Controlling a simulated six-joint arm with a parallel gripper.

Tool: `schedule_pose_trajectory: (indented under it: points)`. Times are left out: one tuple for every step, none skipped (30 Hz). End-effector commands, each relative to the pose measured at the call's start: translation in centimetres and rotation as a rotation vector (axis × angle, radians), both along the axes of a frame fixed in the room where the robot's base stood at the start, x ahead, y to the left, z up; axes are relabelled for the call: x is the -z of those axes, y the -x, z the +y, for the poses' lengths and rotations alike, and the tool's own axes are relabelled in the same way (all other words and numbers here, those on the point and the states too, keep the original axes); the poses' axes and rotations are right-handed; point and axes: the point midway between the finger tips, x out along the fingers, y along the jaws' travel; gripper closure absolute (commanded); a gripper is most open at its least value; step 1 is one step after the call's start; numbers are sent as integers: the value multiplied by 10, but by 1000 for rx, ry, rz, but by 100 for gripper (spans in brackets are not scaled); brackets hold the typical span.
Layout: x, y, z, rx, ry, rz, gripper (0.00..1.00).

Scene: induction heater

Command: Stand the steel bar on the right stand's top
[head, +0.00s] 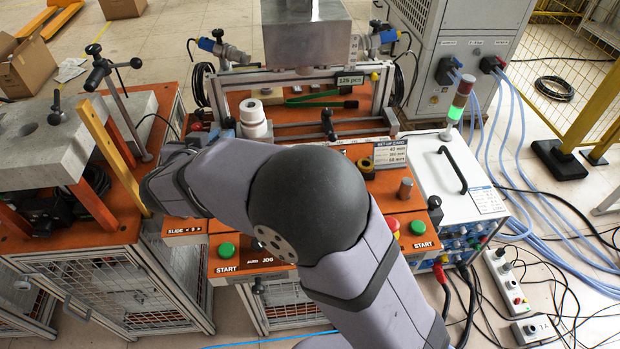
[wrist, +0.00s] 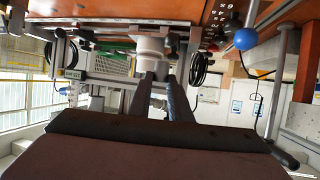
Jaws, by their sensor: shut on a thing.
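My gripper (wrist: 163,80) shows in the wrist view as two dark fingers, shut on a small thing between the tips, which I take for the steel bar. Its shape and tilt are hard to make out there. In the head view my own arm hides the gripper and what it holds. A short grey-brown metal cylinder (head: 405,188) stands upright on the orange bench top, right of my elbow. I cannot tell which part is the right stand. A white stacked cylinder (head: 252,120) stands left of centre and also shows beyond the fingertips in the wrist view (wrist: 150,45).
The orange bench (head: 425,222) carries buttons, a black-and-yellow ring (head: 365,168) and a set-up card (head: 390,152). A large metal block (head: 305,42) overhangs the back. A white unit with a black handle (head: 452,168) stands right, a clamp post (head: 125,105) left. Cables lie at right.

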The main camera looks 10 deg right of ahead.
Motion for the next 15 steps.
schedule_pose_trajectory:
  points:
    - [-1, 0, 0, 1, -2, -1, 100]
    - [-1, 0, 0, 1, -2, -1, 100]
    - [0, 0, 0, 0, -1, -1, 100]
    - [1, 0, 0, 0, -1, 0, 100]
    - [2, 0, 0, 0, 0, 0, 100]
    - [6, 0, 0, 0, 1, 1, 100]
    - [9, 0, 0, 0, 1, 1, 100]
    - [13, 0, 0, -1, 2, 1, 100]
    - [19, 0, 0, -2, 3, 2, 100]
    - [24, 0, 0, -1, 4, 3, 100]
    - [29, 0, 0, -1, 4, 3, 100]
    - [35, 0, 0, -2, 3, 2, 100]
    - [40, 0, 0, -1, 4, 2, 100]
    - [44, 0, 0, 0, 3, 3, 100]
    - [49, 0, 0, -2, 3, 2, 100]
